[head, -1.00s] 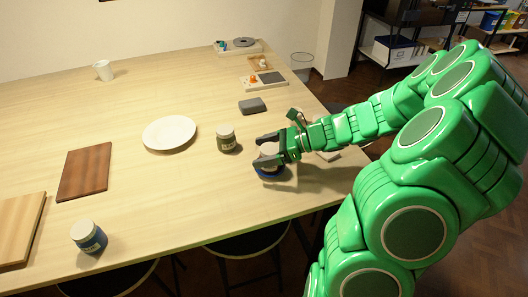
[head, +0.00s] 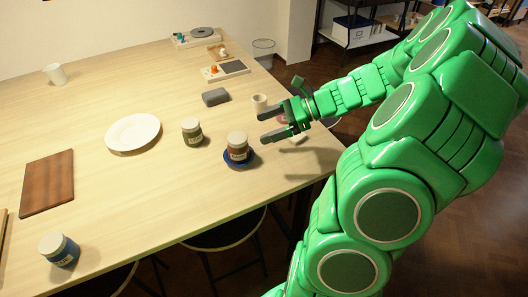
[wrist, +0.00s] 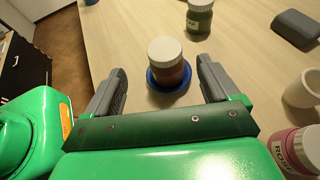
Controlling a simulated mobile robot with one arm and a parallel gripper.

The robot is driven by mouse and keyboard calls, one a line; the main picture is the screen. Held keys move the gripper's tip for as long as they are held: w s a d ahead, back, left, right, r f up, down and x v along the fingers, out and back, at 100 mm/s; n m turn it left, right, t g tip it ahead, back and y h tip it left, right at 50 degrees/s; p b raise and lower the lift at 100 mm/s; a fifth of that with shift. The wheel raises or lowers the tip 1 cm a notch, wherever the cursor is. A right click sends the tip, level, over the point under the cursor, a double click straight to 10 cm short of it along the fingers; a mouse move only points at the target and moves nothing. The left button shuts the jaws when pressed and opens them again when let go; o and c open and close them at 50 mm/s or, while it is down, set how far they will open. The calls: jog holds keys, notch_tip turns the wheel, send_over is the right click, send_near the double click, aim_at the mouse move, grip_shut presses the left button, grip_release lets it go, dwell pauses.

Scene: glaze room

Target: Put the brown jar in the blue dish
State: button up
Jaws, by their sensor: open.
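The brown jar (head: 238,148) has a pale lid and stands upright in the blue dish (head: 240,163) near the table's right side. In the wrist view the jar (wrist: 168,72) stands ahead of the fingers, with the rim of the blue dish (wrist: 154,86) showing around its base. My gripper (head: 272,127) is open and empty, to the right of the jar and apart from it. In the wrist view its two fingers (wrist: 160,90) are spread wide, with the jar beyond and between their tips.
A green jar (head: 192,132) stands left of the dish, beside a white plate (head: 133,133). A cream cup (head: 259,103) is behind my gripper, and a pink jar (wrist: 296,150) shows in the wrist view. A blue jar (head: 59,249) stands front left. A grey block (head: 215,96) lies farther back.

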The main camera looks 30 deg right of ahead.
jog(key=s+a+r+n+g+h, duration=0.3)
jog(key=s+a+n+g+h, duration=0.3)
jog(key=s+a+n, duration=0.85)
jog(key=s+r+n+h, duration=0.1)
jog(key=s+n+h, duration=0.5)
jog(key=s, duration=0.6)
jog(key=shift+s+r+n+g+h, duration=0.3)
jog(key=shift+s+n, duration=0.05)
jog(key=shift+n, duration=0.5)
